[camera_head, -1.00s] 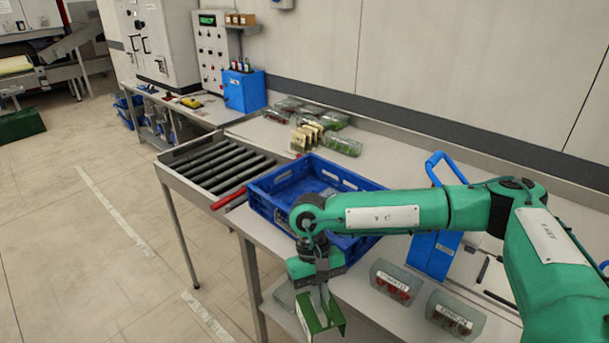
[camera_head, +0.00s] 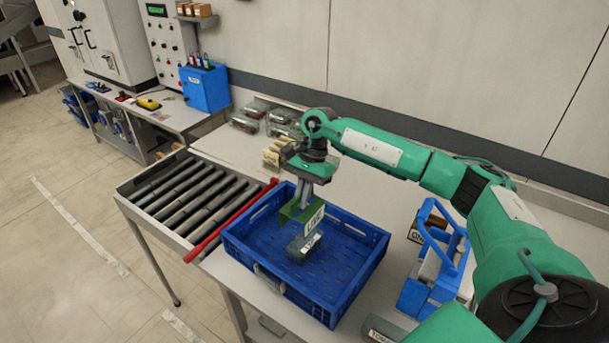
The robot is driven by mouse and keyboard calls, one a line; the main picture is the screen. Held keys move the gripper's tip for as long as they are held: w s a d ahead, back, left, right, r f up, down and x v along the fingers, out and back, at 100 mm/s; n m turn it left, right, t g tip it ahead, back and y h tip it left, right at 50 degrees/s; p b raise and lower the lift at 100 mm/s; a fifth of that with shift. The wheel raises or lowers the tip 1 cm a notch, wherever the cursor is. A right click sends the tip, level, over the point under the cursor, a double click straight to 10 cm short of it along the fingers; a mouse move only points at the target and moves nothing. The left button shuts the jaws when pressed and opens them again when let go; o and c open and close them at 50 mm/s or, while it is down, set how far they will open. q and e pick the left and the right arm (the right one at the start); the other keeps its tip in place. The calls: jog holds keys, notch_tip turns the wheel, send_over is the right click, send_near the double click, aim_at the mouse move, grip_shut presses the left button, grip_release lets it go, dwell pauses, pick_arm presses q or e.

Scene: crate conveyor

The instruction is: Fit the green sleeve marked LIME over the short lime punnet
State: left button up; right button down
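My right gripper (camera_head: 304,196), pointing down, is shut on the green sleeve (camera_head: 292,213), holding it by its top over the blue crate. The sleeve's white label (camera_head: 314,219) faces the front right. A short, dark, clear-sided punnet (camera_head: 298,254) with a white label sits on the crate floor just below the sleeve. The sleeve hangs above the punnet's back part; whether they touch I cannot tell. The punnet's label is too small to read surely. My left gripper is not in view.
The blue crate (camera_head: 252,268) stands on the bench beside the roller conveyor (camera_head: 190,195) and its red bar (camera_head: 232,220). Beige sleeves (camera_head: 272,156) and filled punnets (camera_head: 246,122) stand behind. A blue handled carrier (camera_head: 413,297) is at right, with a labelled punnet (camera_head: 380,331) at the front edge.

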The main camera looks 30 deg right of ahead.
aim_at(306, 211)
jog(key=shift+w+d+r+m, duration=0.2)
jog(key=shift+d+m, duration=0.1)
jog(key=shift+d, duration=0.2)
jog(key=shift+d+r, duration=0.1)
jog(key=shift+r, duration=0.05)
notch_tip(306, 211, down, 2)
jog(key=shift+s+b, duration=0.1)
jog(key=shift+b, duration=0.25)
notch_tip(306, 211, down, 5)
jog(key=shift+r+b, duration=0.15)
jog(key=shift+b, duration=0.95)
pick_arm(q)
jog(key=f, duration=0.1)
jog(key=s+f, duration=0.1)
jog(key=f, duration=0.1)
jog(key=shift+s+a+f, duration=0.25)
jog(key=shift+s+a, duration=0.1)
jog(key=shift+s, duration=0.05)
